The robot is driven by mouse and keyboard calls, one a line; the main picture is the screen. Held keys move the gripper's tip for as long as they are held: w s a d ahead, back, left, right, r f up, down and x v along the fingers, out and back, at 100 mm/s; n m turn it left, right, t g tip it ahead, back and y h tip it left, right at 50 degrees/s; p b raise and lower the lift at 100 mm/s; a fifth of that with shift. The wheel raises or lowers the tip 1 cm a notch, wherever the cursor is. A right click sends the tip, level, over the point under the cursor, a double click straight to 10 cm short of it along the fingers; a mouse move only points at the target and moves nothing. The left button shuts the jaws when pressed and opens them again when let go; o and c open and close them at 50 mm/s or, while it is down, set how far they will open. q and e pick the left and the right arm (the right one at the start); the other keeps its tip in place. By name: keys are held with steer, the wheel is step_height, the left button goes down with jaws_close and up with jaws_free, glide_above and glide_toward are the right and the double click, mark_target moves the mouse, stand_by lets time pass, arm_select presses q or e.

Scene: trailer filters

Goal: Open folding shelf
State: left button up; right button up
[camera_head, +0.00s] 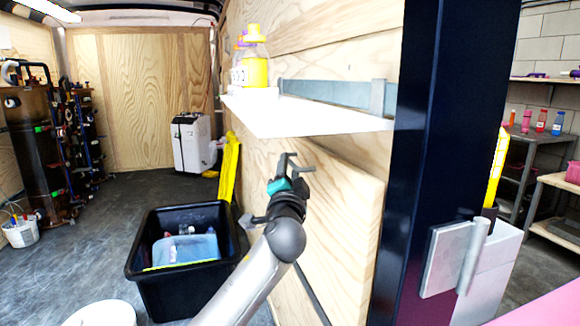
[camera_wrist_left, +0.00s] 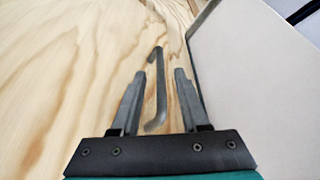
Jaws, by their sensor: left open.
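A light wooden panel (camera_head: 338,215), which looks like the folding shelf, hangs against the trailer wall below a fixed white shelf (camera_head: 300,117). Its wood grain fills much of the left wrist view (camera_wrist_left: 60,70). My left gripper (camera_head: 290,166) is in front of the panel, below the white shelf. In the left wrist view its two fingers (camera_wrist_left: 158,95) are apart. A thin grey bent metal bar (camera_wrist_left: 161,90), like a handle or hook, shows between them against the wood. I cannot tell whether the fingers touch it. My right gripper is not in view.
Yellow-capped bottles (camera_head: 255,60) stand on the white shelf. A black bin (camera_head: 145,275) with a blue tub inside stands on the floor at the left. A dark blue post (camera_head: 425,140) rises at the right. A pale flat surface (camera_wrist_left: 255,80) borders the wood in the wrist view.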

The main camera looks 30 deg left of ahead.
mark_target(290, 161)
arm_select(q)
steer(key=shift+b+x, duration=0.35)
steer(key=shift+x, duration=1.35)
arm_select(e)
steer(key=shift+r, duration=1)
arm_select(q)
jaws_close()
